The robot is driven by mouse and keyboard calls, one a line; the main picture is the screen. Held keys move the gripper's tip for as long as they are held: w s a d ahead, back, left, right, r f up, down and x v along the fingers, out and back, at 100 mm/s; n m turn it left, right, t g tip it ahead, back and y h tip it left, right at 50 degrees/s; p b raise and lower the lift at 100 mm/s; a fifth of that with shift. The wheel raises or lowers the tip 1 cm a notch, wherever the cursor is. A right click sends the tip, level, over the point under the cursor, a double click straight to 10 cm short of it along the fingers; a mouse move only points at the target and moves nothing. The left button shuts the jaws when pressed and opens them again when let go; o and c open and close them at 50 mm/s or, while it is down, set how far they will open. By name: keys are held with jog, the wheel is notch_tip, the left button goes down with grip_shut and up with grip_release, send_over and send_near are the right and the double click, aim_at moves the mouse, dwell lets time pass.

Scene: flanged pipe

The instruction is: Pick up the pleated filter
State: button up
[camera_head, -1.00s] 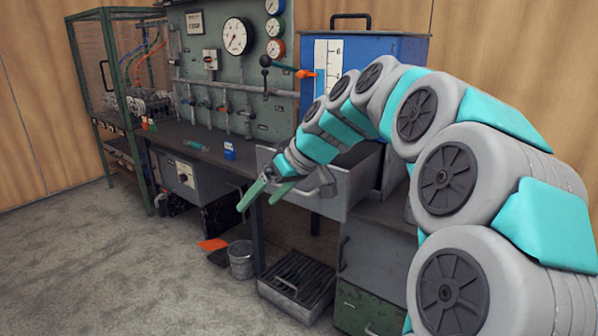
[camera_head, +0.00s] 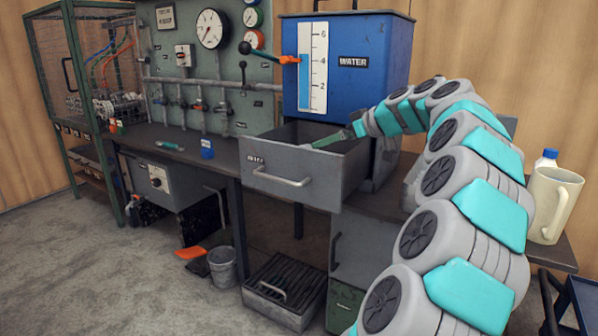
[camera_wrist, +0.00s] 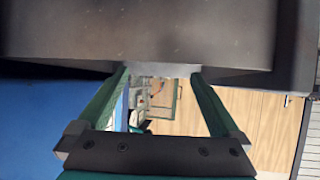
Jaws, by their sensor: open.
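I do not see the pleated filter in either view. A grey drawer (camera_head: 291,183) below the blue water tank (camera_head: 380,75) stands pulled open, and its inside is mostly hidden by its front wall. My gripper (camera_head: 318,144) reaches in from the right, with its green fingers at or just above the drawer's opening. In the wrist view my gripper (camera_wrist: 160,72) has its two green fingers spread apart with nothing held between them. A dark grey panel fills the top of that view, close to the fingertips; I cannot tell what it belongs to.
The dark workbench (camera_head: 222,150) holds a small blue box (camera_head: 207,149) and a teal-handled tool (camera_head: 170,146). A beige jug (camera_head: 553,205) and a bottle (camera_head: 546,160) stand at right. A metal bucket (camera_head: 222,266) and a ribbed tray (camera_head: 285,290) are on the floor.

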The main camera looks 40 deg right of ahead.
jog(key=x, duration=0.8)
jog(key=shift+w+d+p, duration=0.25)
jog(key=shift+p, duration=0.05)
grip_shut()
dwell(0.6)
